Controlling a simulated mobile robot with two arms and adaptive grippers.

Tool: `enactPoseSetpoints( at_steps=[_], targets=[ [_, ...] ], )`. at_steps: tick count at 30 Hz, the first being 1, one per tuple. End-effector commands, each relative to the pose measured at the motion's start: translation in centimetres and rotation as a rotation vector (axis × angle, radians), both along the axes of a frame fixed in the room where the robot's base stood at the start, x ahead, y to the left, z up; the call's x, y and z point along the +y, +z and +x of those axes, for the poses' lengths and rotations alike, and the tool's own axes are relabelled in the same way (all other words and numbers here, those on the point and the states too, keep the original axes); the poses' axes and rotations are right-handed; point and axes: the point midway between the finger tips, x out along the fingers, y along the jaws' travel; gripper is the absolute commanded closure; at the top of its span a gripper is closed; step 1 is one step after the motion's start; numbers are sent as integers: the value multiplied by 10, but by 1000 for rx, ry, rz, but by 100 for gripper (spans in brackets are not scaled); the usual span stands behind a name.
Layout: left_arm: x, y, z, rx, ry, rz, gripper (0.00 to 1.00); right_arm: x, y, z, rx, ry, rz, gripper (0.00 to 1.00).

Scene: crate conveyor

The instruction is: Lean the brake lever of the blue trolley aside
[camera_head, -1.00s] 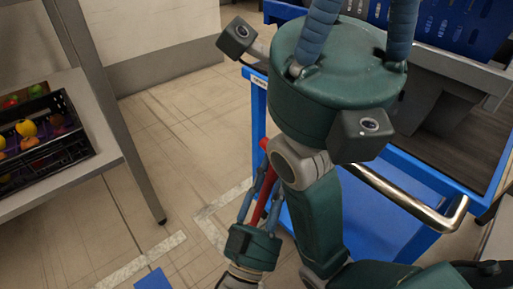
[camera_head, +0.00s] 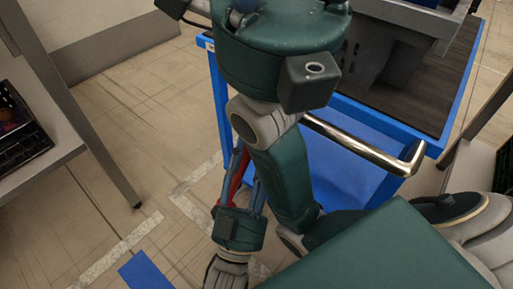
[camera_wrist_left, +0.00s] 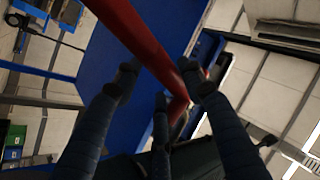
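The blue trolley (camera_head: 215,97) stands in the middle of the head view, with a metal push handle (camera_head: 360,147). Its red brake lever (camera_head: 238,170) rises at a tilt near the trolley's left corner. My left gripper (camera_head: 245,185) is at the lever, with its blue fingers pointing up along it. In the left wrist view the red lever (camera_wrist_left: 150,42) runs diagonally past the parted fingertips (camera_wrist_left: 158,75). Whether they touch it is unclear.
A grey bin (camera_head: 395,65) stands on the trolley's dark top. At the left, a table (camera_head: 50,145) carries a black crate (camera_head: 25,150), and its leg reaches the floor. A blue floor marking (camera_head: 145,271) lies at the bottom. Tiled floor between table and trolley is clear.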

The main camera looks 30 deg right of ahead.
Motion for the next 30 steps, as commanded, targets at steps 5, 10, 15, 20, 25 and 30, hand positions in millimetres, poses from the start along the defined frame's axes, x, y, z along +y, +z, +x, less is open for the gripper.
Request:
enactPoseSetpoints(
  at_steps=[5,10,15,20,25,30],
  targets=[
    [14,-16,-16,5,-3,6,62,0,0,1,2,0,-1,100],
    [31,-31,-34,5,-3,6,62,0,-1,1,3,0,-2,100],
    [41,-38,-44,2,-2,4,62,1,-1,1,3,0,-2,100],
    [44,-39,-46,1,-2,1,62,1,-1,1,3,0,-2,100],
    [43,-39,-46,1,-1,2,62,1,-1,1,3,0,-2,100],
    [43,-39,-46,1,-1,2,62,1,-1,1,3,0,-2,100]
  ],
)
